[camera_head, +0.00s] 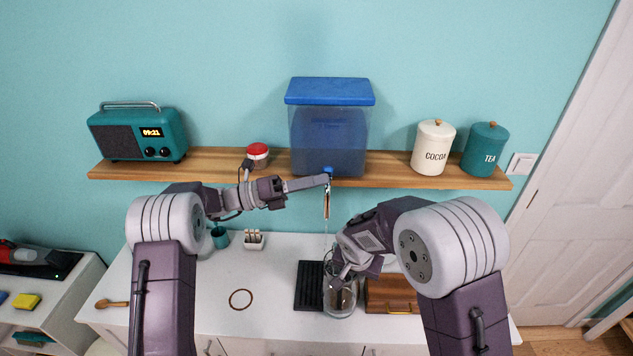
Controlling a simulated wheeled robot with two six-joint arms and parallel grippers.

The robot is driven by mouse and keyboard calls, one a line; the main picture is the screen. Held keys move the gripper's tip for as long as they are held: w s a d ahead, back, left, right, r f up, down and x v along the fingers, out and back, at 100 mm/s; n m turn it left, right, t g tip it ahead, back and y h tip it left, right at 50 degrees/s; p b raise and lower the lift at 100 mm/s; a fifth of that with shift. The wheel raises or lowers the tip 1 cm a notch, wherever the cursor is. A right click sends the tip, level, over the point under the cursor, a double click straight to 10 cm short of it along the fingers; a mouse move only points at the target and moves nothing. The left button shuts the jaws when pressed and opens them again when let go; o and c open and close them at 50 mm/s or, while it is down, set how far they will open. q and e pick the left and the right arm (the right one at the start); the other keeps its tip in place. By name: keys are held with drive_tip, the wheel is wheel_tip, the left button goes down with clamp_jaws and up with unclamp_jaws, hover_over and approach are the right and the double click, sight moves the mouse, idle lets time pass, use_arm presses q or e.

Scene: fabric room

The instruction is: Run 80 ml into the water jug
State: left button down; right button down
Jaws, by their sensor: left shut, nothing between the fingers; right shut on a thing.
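A blue water dispenser (328,125) with a blue lid stands on the wall shelf. Its small blue tap (328,169) is at the bottom front. My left gripper (327,179) is shut and empty, with its tip at the tap; I cannot tell whether it touches. A narrow brown and white piece hangs just below the tip. A thin pale line, like a water stream, runs down from there toward the jug. The clear glass water jug (341,304) stands upright below. My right gripper (340,280) is shut on it and hides part of it. The water level is unclear.
The jug is by a black ribbed mat (308,286) and a wooden box (390,296). The shelf (390,166) also holds a radio (138,133), a red-topped timer (257,154) and two canisters (433,148). The white counter (200,290) is mostly clear at left.

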use_arm(q)
drive_tip(key=shift+r, duration=0.1)
drive_tip(key=shift+w+r+n+t+y, duration=0.25)
drive_tip(key=shift+w+r+n, duration=0.45)
drive_tip(key=shift+n, duration=0.6)
drive_tip(key=shift+w+r+n+t+y, duration=0.2)
drive_tip(key=shift+w+r+n, duration=0.5)
drive_tip(key=shift+n, duration=0.6)
drive_tip(key=shift+r, duration=0.3)
use_arm(e)
drive_tip(key=shift+r, duration=0.1)
use_arm(q)
drive_tip(key=shift+s, duration=0.15)
drive_tip(key=s+a, duration=0.6)
drive_tip(key=a, duration=0.3)
drive_tip(key=shift+s+a, duration=0.15)
drive_tip(key=shift+a, duration=0.15)
use_arm(e)
drive_tip(key=shift+w, duration=0.1)
